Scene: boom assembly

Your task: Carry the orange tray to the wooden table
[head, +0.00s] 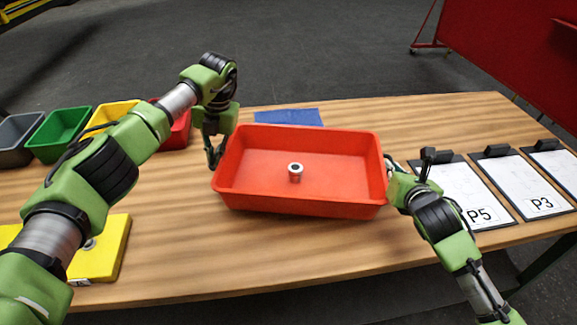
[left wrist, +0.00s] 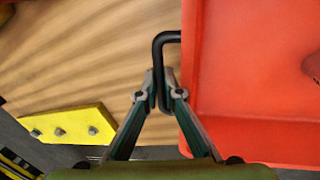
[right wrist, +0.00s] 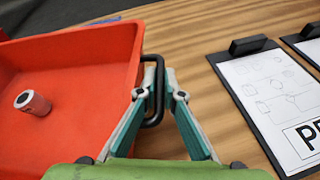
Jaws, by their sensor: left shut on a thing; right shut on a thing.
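The orange tray (head: 300,205) is at the middle of the wooden table (head: 330,245) in the head view; I cannot tell whether it touches the tabletop. A small silver and reddish cylinder (head: 295,172) stands inside it. My left gripper (head: 216,158) is at the tray's left end, and in the left wrist view its fingers (left wrist: 158,92) are shut on the black handle (left wrist: 157,52). My right gripper (head: 391,170) is at the right end, and in the right wrist view its fingers (right wrist: 158,95) are shut on the other black handle (right wrist: 157,112).
Grey, green (head: 60,132), yellow and red bins stand at the left. A yellow block (head: 100,255) lies at the front left. A blue mat (head: 288,117) is behind the tray. Several clipboards, one marked P5 (head: 462,190), lie at the right. The table front is clear.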

